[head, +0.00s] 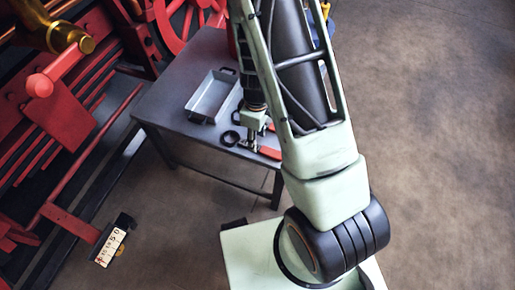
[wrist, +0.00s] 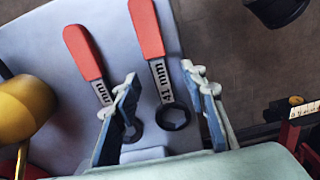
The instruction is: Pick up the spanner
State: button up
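Two spanners with red handles and grey shafts lie side by side on the grey table (head: 180,95). In the wrist view, the right spanner (wrist: 147,28) has its dark ring end between my fingers; its shaft bears "mm" lettering. The left spanner (wrist: 83,52) runs down behind my left finger, which partly hides it. My gripper (wrist: 160,75) is open, one finger on each side of the right spanner's shaft, with gaps visible. In the head view, my gripper (head: 251,143) is low over the table's near edge, beside a red handle (head: 269,152). Contact with the table cannot be told.
A grey tray (head: 197,112) and a black ring (head: 230,138) are on the table left of my gripper. A yellow rounded object (wrist: 25,103) is at the wrist view's left. Red machinery (head: 60,115) stands left of the table. Open floor (head: 430,120) lies right.

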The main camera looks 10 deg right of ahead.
aim_at(273, 153)
notch_tip(273, 153, down, 5)
jog(key=shift+d+r+b, duration=0.15)
jog(key=shift+r+b, duration=0.05)
jog(key=shift+b, duration=0.45)
jog(key=shift+c, duration=0.2)
grip_shut()
jog(key=shift+w+r, duration=0.1)
